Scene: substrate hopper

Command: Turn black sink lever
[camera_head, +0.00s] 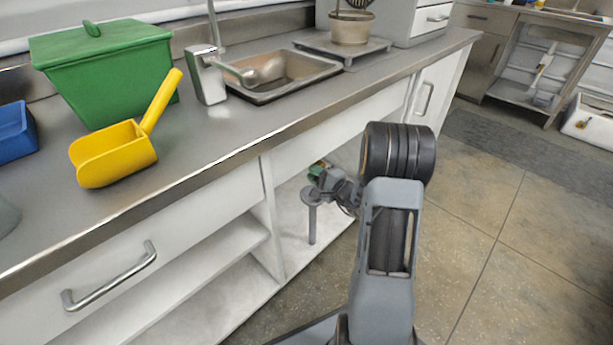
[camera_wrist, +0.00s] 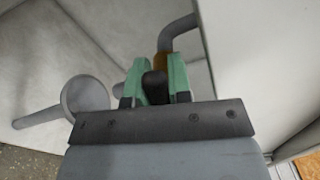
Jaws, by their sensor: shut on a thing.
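The black lever (camera_wrist: 155,86) sits between the two green fingers of my gripper (camera_wrist: 155,85) in the wrist view. The fingers are shut on it. Just beyond the lever is a brass-coloured valve body (camera_wrist: 163,64), joined to a bent grey pipe (camera_wrist: 180,30). In the head view my gripper (camera_head: 319,170) reaches into the open space under the sink counter. Its green fingers show small there, and my arm and wrist hide the lever.
A grey pipe with a round flared top (camera_head: 312,196) stands close to my gripper under the counter. A white cabinet wall (camera_wrist: 255,70) is close on the right. The sink (camera_head: 282,75), a green lidded bin (camera_head: 105,75) and a yellow scoop (camera_head: 113,155) are above.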

